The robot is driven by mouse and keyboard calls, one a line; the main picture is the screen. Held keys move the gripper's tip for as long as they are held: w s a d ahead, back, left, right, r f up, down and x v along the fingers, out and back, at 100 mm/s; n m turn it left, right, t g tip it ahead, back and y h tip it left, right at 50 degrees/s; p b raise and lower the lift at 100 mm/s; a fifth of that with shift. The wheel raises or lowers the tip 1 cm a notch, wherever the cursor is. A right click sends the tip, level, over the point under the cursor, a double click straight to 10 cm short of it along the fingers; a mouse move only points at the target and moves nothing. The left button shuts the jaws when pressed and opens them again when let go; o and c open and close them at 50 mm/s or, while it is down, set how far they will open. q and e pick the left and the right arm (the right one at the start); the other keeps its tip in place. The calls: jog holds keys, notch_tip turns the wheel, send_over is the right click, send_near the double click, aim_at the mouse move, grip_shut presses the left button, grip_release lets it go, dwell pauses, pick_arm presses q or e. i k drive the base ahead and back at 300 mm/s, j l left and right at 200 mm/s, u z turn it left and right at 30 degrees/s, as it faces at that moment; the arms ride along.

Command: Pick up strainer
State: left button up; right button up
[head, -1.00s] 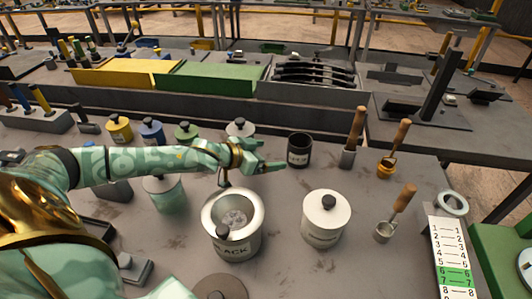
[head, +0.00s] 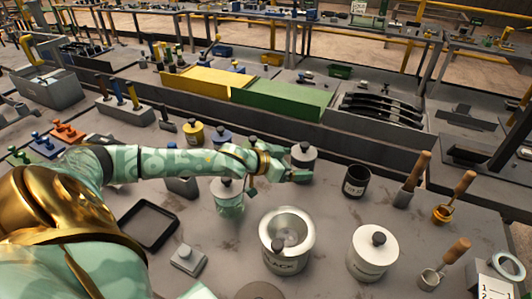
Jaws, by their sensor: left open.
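I cannot tell for certain which item is the strainer. The likeliest is a small round metal cup with a wooden handle (head: 455,253), leaning at the lower right. Two more wooden-handled tools stand behind it: one in a grey holder (head: 402,198), one in a brass-coloured cup (head: 442,213). My left gripper (head: 282,183) is open and looks empty. It is above the far side of an open metal canister marked BLACK (head: 276,263), well left of the wooden-handled tools. My right gripper is not in view.
A white lidded canister (head: 372,262) and a dark cup (head: 355,182) stand between my gripper and the tools. Lidded canisters, yellow (head: 193,134) and others, line the back. A black tray (head: 149,224) lies left. Some bare tabletop shows around the canisters.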

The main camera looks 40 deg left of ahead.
aim_at(287, 231)
jog(key=u, duration=1.15)
jog(key=i, duration=0.05)
